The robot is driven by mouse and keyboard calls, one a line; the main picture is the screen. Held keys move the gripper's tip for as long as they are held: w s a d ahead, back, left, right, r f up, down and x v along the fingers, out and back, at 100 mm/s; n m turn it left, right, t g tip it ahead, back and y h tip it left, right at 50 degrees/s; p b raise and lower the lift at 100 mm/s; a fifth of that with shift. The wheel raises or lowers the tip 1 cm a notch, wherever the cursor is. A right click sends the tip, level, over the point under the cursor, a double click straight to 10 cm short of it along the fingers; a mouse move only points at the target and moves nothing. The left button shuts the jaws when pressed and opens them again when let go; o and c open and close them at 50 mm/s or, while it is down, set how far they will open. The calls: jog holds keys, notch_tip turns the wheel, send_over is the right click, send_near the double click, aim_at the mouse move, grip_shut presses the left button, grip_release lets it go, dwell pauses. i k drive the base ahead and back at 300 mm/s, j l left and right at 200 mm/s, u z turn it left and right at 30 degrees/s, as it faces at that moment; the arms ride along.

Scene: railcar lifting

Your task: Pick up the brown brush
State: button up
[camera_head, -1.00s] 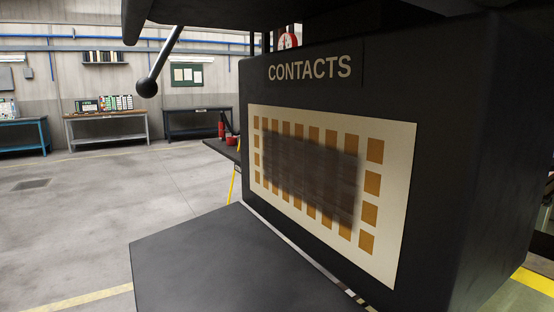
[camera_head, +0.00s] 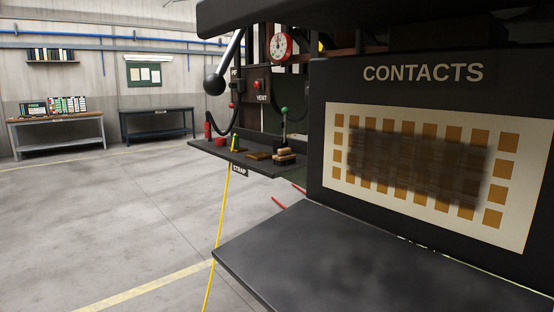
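A small brown, tan-topped block that looks like the brown brush (camera_head: 285,156) sits on a narrow dark shelf (camera_head: 235,158) left of the CONTACTS panel. Its bristles are too small to make out for certain. A flat brownish piece (camera_head: 259,156) lies just left of it on the shelf. My gripper is not in view, and nothing visible touches the brush.
A dark slab (camera_head: 300,250) juts out below the CONTACTS panel (camera_head: 423,73) in front. A black-ball lever (camera_head: 214,84) hangs above the shelf. The shelf also bears a red cylinder (camera_head: 208,130) and a green-knobbed lever (camera_head: 284,110). Open floor lies to the left.

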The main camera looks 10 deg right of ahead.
aim_at(285, 157)
jog(key=i+j, duration=0.15)
jog(key=j, duration=0.15)
jog(key=i+j+z, duration=0.15)
jog(key=j, duration=0.5)
jog(key=i+j+z, duration=0.15)
jog(key=i+j, duration=0.25)
jog(key=i+j+z, duration=0.15)
jog(key=i+j, duration=0.2)
jog(key=j, duration=0.15)
